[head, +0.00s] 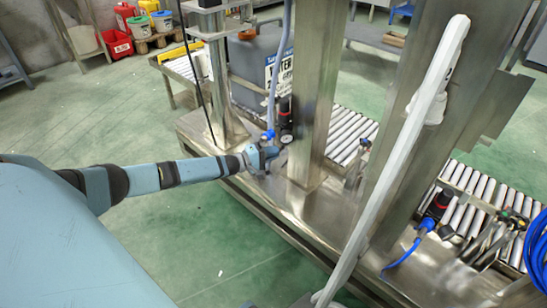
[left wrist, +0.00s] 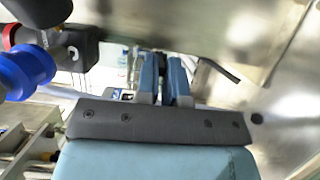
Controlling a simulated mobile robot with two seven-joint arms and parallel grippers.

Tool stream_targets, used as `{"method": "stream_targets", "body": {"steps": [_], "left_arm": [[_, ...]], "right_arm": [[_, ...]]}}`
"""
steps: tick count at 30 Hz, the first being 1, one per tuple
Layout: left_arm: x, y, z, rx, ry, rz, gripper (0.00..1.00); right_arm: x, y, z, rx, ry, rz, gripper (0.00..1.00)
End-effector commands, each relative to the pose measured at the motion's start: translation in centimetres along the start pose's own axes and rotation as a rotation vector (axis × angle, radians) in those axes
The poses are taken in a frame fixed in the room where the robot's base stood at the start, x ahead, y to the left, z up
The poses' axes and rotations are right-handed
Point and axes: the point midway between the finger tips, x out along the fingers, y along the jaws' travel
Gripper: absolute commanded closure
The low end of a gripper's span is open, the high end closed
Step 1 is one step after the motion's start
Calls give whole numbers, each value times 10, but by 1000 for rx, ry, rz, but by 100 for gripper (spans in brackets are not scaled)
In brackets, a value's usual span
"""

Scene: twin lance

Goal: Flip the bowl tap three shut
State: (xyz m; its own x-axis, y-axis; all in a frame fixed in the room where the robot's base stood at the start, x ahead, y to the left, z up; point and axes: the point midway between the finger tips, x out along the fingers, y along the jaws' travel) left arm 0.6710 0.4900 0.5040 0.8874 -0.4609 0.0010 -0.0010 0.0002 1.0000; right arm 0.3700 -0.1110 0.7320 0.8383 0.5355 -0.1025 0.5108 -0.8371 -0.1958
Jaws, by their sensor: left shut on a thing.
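My left gripper (head: 264,158) reaches in from the left to the foot of the steel post, beside a black regulator (head: 286,120) with a small gauge. In the left wrist view its two blue fingers (left wrist: 164,80) are close together, shut on a small dark part (left wrist: 162,62) that looks like the tap's handle. The fingers hide most of it, and I cannot tell how far it is turned. A blue fitting (head: 268,135) shows just above the gripper. My right gripper is not in view.
The steel post (head: 312,100) stands right behind the gripper. A blue fitting (left wrist: 25,70) is close on the left in the wrist view. A long pale bar (head: 400,150) slants across the right. A roller conveyor (head: 345,130) lies behind. Green floor is free at left.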

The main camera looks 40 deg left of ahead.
Motion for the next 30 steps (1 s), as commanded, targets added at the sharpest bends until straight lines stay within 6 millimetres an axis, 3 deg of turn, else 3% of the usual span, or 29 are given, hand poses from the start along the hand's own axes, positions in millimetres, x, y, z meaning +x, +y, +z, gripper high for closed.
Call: {"method": "stream_targets", "body": {"steps": [13,15,17,26,30], "left_arm": [[1,3,-3,1,-5,3,100],[1,3,-3,1,-5,4,78],[1,3,-2,1,-5,3,66],[-2,1,-1,0,-6,0,66],[-16,2,-2,-2,-5,-3,66]], "right_arm": [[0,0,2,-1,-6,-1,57],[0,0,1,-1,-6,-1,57],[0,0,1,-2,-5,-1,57],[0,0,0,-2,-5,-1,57],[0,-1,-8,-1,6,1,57]]}}
